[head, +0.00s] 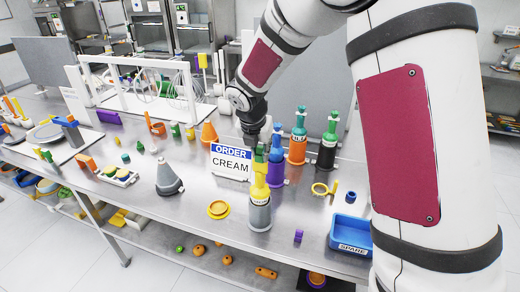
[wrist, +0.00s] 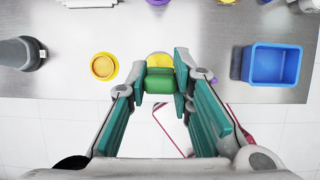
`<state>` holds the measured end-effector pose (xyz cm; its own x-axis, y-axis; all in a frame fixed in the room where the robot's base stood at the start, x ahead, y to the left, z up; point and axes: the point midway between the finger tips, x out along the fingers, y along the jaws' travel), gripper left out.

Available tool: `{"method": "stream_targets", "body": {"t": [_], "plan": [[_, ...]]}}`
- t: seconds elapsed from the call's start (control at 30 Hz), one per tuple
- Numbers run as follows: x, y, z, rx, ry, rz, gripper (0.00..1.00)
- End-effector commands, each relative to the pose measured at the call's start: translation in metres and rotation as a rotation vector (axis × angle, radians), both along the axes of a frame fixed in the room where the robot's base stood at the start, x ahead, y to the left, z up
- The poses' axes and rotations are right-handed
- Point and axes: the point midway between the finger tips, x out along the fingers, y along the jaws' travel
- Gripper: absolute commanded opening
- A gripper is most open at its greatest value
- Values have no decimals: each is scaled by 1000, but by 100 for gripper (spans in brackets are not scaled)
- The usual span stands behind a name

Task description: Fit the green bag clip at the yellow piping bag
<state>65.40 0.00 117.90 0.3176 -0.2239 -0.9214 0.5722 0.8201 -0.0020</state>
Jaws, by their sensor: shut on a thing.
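The yellow piping bag (head: 260,188) stands upright in a grey holder (head: 260,215) near the table's front edge. My gripper (head: 259,146) is directly above it, pointing down. The gripper (wrist: 160,82) is shut on the green bag clip (wrist: 159,81), which sits between the fingertips. In the head view the green clip (head: 260,156) shows at the top of the yellow bag. I cannot tell whether it is seated or only touching. In the wrist view the clip hides most of the bag, leaving a yellow part (wrist: 158,60) behind it.
Purple (head: 277,172), orange (head: 298,148) and black (head: 327,152) bag stands are close behind and right. The CREAM order sign (head: 230,166) is behind left. A yellow dish (head: 218,209) and grey cone (head: 168,180) stand left, a blue SPARE bin (head: 350,233) right.

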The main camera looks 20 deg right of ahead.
Motion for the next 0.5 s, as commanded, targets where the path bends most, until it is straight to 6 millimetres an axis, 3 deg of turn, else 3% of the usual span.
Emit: {"method": "stream_targets", "body": {"t": [0.5], "plan": [[-1, 0, -6, 0, 4, 0, 10]]}}
